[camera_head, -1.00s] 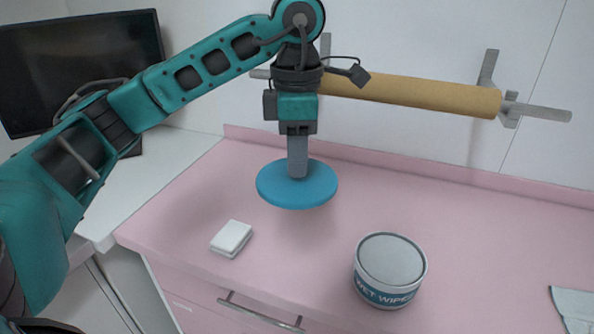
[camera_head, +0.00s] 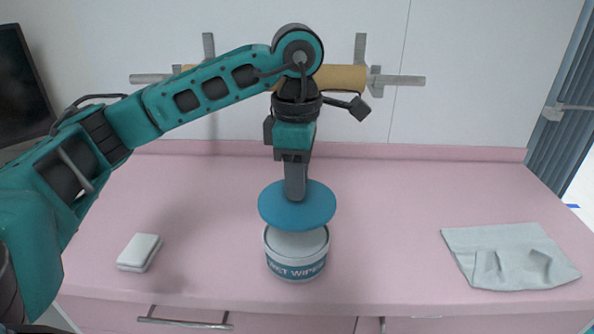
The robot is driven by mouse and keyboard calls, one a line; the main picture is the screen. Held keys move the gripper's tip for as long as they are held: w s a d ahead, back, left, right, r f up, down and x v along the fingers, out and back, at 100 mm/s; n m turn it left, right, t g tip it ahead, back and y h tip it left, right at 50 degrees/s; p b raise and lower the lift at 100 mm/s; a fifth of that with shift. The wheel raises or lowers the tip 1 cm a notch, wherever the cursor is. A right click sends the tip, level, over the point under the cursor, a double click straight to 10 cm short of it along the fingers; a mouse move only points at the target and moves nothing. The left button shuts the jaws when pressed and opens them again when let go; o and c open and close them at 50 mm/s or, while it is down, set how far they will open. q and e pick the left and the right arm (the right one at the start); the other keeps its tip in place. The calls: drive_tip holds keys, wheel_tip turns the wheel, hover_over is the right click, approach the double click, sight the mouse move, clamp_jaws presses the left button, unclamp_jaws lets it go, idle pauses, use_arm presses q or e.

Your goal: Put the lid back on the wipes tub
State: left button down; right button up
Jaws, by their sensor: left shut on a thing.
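The wipes tub (camera_head: 297,269) is a white round tub with a teal "WET WIPES" band, standing upright near the front of the pink counter. My left gripper (camera_head: 295,188) points down and is shut on the blue round lid (camera_head: 272,207). In the picture the lid overlaps the far part of the tub's top; it appears held above and apart from it, though the exact gap is hard to tell. The lid hides the tub's far rim. My right gripper is not in view.
A small white pad (camera_head: 139,252) lies on the pink counter (camera_head: 390,205) at left. A crumpled grey cloth (camera_head: 508,257) lies at right. A brown paper roll (camera_head: 345,78) hangs on the wall behind. The counter between tub and cloth is clear.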

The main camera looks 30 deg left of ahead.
sight(296, 206)
use_arm(q)
drive_tip(key=shift+f+b, duration=2.2)
drive_tip(key=shift+f, duration=1.05)
drive_tip(key=shift+f+b, duration=0.15)
drive_tip(key=shift+b, duration=0.4)
drive_tip(key=c, duration=0.8)
unclamp_jaws()
drive_tip(key=shift+o, duration=0.3)
